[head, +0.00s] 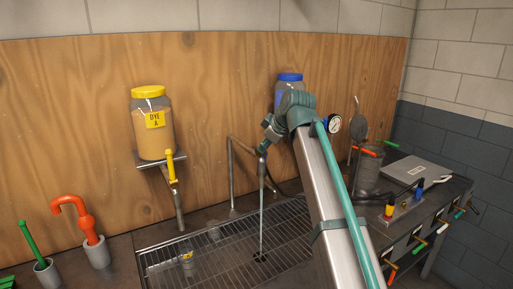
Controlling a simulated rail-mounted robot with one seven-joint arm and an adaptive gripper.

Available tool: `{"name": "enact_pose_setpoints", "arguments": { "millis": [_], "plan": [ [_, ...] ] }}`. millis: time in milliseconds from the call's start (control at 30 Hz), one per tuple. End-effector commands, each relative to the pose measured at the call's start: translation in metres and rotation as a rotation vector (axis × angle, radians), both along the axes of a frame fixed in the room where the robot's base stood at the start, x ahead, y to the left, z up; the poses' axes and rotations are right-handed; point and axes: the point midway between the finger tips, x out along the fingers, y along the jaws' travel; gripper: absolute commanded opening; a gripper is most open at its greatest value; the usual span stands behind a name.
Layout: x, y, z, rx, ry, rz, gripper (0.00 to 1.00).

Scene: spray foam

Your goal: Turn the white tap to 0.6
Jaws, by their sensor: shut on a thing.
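My gripper (263,148) is at the top of the metal pipe (231,175) that rises over the sink grate. It is small here and partly covered by my arm's wrist. It is shut on the tap at the pipe's end. The white tap's handle is hidden behind the gripper, so its angle cannot be read. A thin pale stream (261,215) falls straight from the pipe's end to the drain.
A dye jar with a yellow lid (153,125) stands on a shelf with a yellow tap (172,168). A blue-lidded jar (289,77) is behind my arm. The grate (205,250) lies below. Coloured handles line the right bench.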

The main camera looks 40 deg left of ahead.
Motion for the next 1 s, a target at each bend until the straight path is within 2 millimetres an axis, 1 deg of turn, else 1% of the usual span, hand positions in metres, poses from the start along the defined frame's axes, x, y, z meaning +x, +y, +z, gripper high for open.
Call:
{"name": "enact_pose_setpoints", "arguments": {
  "millis": [267, 300, 367, 400, 433, 767, 867, 1000],
  "plan": [
    [0.0, 0.001, 0.001, 0.002, 0.0, 0.001, 0.0],
    [0.0, 0.001, 0.001, 0.002, 0.0, 0.001, 0.22],
    [0.0, 0.001, 0.001, 0.002, 0.0, 0.001, 0.32],
    [0.0, 0.001, 0.001, 0.002, 0.0, 0.001, 0.38],
    [0.0, 0.001, 0.001, 0.002, 0.0, 0.001, 0.42],
    [0.0, -0.001, 0.001, 0.001, 0.001, 0.001, 0.42],
    [-0.002, -0.005, 0.006, 0.001, 0.0, 0.0, 0.42],
    [-0.005, -0.017, 0.019, 0.001, -0.001, 0.0, 0.42]
  ]
}}
